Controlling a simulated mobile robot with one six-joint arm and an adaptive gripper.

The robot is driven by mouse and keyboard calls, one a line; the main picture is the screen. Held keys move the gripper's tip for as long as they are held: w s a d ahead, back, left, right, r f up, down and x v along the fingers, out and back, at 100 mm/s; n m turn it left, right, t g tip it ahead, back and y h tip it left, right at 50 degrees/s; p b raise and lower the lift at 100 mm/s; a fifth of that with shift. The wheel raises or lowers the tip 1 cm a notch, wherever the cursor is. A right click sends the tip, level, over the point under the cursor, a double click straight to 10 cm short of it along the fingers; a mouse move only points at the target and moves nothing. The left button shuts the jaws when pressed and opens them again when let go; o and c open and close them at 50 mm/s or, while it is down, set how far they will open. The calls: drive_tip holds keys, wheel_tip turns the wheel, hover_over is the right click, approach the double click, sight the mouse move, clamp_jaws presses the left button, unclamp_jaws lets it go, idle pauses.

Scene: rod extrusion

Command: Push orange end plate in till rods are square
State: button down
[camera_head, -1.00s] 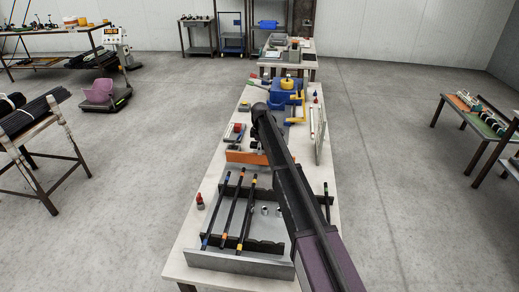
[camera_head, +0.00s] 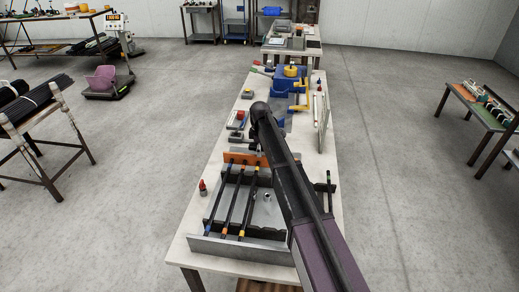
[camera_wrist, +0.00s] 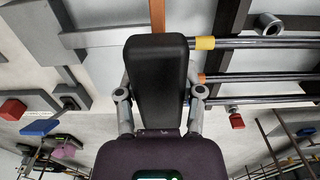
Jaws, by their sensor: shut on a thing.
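The orange end plate (camera_head: 236,157) stands across the far end of the rods in the head view. In the wrist view only its thin edge (camera_wrist: 157,14) shows behind my gripper. Three dark rods (camera_head: 231,200) with blue, orange and yellow bands lie side by side in the grey fixture (camera_head: 214,246). Their far ends meet the plate in the head view; I cannot tell whether all touch it or are square. In the wrist view the rods (camera_wrist: 262,42) run off to the right. My gripper (camera_head: 255,146) is shut on the plate; its fingertips are mostly hidden.
A small red-topped item (camera_head: 203,188) stands left of the fixture. A grey block with a red top (camera_head: 238,119) and blue-and-yellow equipment (camera_head: 290,82) lie beyond the plate. A pale upright panel (camera_head: 321,122) lines the right table edge. The floor on both sides is mostly clear.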

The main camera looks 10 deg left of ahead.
drive_tip(key=c, duration=0.5)
unclamp_jaws()
drive_tip(key=shift+s, duration=0.3)
drive_tip(key=shift+w, duration=0.2)
drive_tip(key=w, duration=1)
drive_tip(key=shift+w+d, duration=0.15)
drive_tip(key=shift+w, duration=0.1)
drive_tip(key=shift+r+p, duration=0.5)
wheel_tip(320, 180, up, 13)
drive_tip(key=p, duration=1.3)
drive_tip(key=shift+s+d+f+m+b, duration=1.4)
drive_tip(key=shift+s+d+m, duration=0.95)
drive_tip(key=shift+s+d, duration=2.4)
drive_tip(key=shift+s+d+f+m+b, duration=1.45)
drive_tip(key=shift+s+d+m, duration=1.35)
drive_tip(key=shift+s, duration=3.4)
drive_tip(key=shift+s+d+f+m+b, duration=1.4)
drive_tip(key=shift+s+d+m, duration=0.45)
drive_tip(key=shift+s+d, duration=3.15)
